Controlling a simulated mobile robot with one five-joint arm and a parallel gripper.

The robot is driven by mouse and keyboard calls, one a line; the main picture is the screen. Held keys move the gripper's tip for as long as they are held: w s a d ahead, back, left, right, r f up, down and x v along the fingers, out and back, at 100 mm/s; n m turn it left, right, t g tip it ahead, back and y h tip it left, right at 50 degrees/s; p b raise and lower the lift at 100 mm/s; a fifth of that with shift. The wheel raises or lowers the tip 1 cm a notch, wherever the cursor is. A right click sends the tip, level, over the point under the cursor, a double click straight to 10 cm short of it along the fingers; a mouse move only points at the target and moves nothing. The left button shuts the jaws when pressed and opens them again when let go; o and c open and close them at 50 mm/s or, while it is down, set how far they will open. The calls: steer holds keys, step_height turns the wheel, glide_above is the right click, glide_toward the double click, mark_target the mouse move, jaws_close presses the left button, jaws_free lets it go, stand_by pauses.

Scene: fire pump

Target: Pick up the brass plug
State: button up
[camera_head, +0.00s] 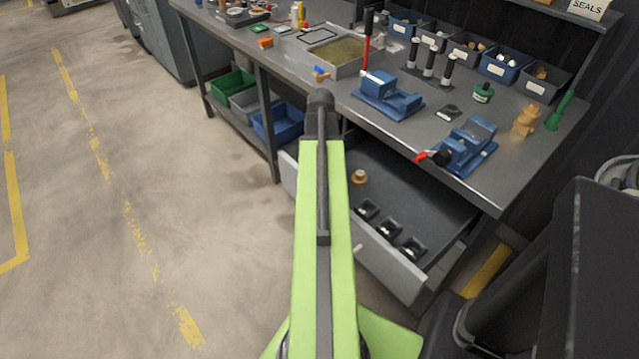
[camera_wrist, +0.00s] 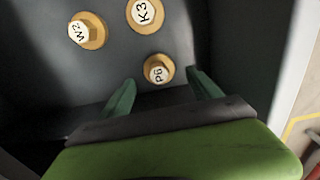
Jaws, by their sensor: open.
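Three brass plugs with white labelled tops show in the wrist view, on the dark floor of the open drawer (camera_head: 415,195). One reads W2 (camera_wrist: 87,31), one K3 (camera_wrist: 145,14), and the nearest seems to read P6 (camera_wrist: 158,69). My gripper (camera_wrist: 160,77) is open and empty, its two green fingers apart. In the picture, the P6 plug lies between and just beyond the fingertips; I cannot tell the height gap. In the head view one brass plug (camera_head: 359,176) shows in the drawer; my arm hides the gripper and probably the other plugs.
Small black trays (camera_head: 389,229) sit along the drawer's front. The workbench (camera_head: 505,180) overhangs the drawer's back. It bears two blue vises (camera_head: 388,96) (camera_head: 467,146), bins (camera_head: 502,66) and a brass fitting (camera_head: 525,121). Open floor (camera_head: 140,180) lies to the left.

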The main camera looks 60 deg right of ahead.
step_height(320, 180, down, 3)
steer(key=shift+s+f+b, duration=0.1)
steer(key=shift+f+b, duration=0.05)
steer(key=shift+b, duration=0.85)
steer(key=shift+r, duration=0.2)
steer(key=shift+c, duration=0.4)
jaws_close()
steer(key=shift+r+p, duration=0.1)
steer(key=shift+p, duration=0.2)
